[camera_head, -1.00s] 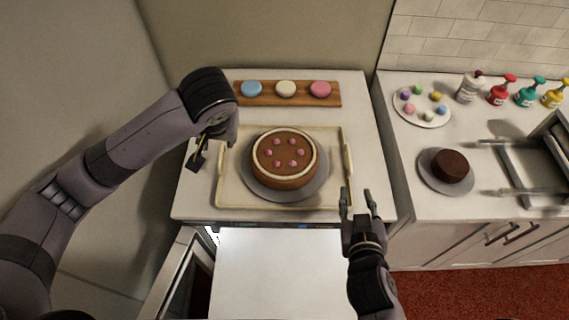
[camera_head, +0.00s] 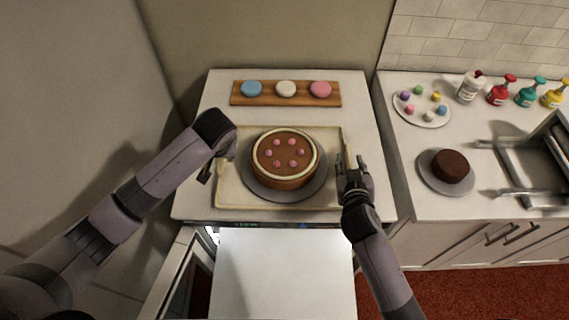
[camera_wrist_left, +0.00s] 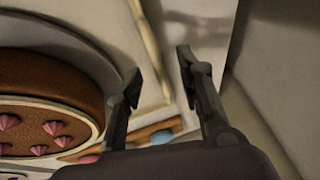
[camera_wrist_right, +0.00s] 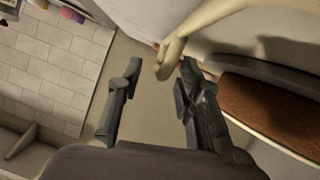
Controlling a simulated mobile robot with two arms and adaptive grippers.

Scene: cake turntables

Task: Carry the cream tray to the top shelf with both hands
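The cream tray (camera_head: 270,202) lies on the white counter with raised handles at its left and right sides. A brown cake (camera_head: 286,158) with pink dots stands on a grey round stand (camera_head: 262,187) on the tray. My left gripper (camera_head: 207,172) is at the tray's left side, partly hidden by its own arm. In the left wrist view its fingers (camera_wrist_left: 160,78) are apart, with the tray edge beyond them. My right gripper (camera_head: 351,160) is at the right handle (camera_wrist_right: 170,55). Its fingers (camera_wrist_right: 160,82) are open, with the handle end between them; contact cannot be told.
A wooden board (camera_head: 270,100) with three macarons lies behind the tray. On the right counter are a plate of coloured sweets (camera_head: 421,121), bottles (camera_head: 502,94), a dark cake (camera_head: 450,166) and a metal rack (camera_head: 516,192). A wall stands close on the left.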

